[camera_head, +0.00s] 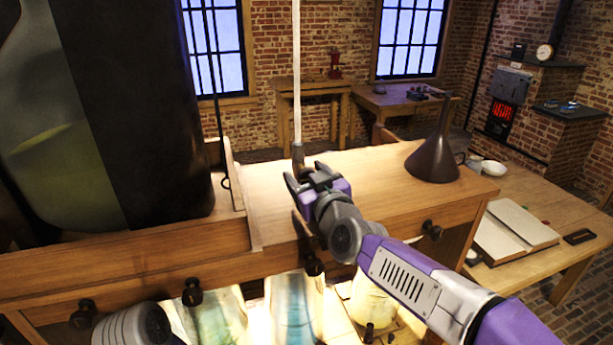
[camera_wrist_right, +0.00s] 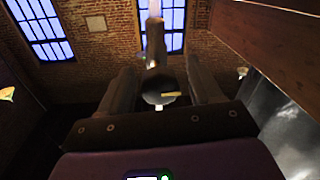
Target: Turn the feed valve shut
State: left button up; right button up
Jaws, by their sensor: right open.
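The feed valve (camera_head: 298,158) is a small dark fitting at the lower end of a pale vertical tube (camera_head: 296,75), above the wooden bench. In the right wrist view the valve (camera_wrist_right: 155,62) stands between my fingers, with a round end and a small brass-coloured piece (camera_wrist_right: 172,94) toward me. My right gripper (camera_head: 306,180) is at the valve, its fingers open on either side; it also shows in the wrist view (camera_wrist_right: 162,80). I cannot tell whether a finger touches it. The gripper partly hides the valve's lower part in the head view. My left gripper is out of view.
A large dark green vessel (camera_head: 130,110) stands at the left in a wooden frame. A dark funnel (camera_head: 436,150) stands on the shelf (camera_head: 375,165) to the right. Dark knobs (camera_head: 192,292) line the front edge, with glass jars (camera_head: 295,308) below.

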jog(key=c, duration=1)
jog(key=shift+c, duration=0.2)
jog(key=m+b, duration=0.1)
jog(key=m, duration=0.2)
jog(key=shift+f+m, duration=0.1)
jog(key=shift+m, duration=0.3)
jog(key=m+b, duration=0.2)
jog(key=m, duration=0.2)
jog(key=shift+m+t, duration=0.4)
jog(key=m+b, duration=0.1)
jog(key=m, duration=0.4)
jog(key=shift+m, duration=0.4)
jog(key=shift+m+h+b, duration=0.5)
jog(key=shift+m+b, duration=0.05)
jog(key=shift+m, duration=1.65)
jog(key=shift+r, duration=0.2)
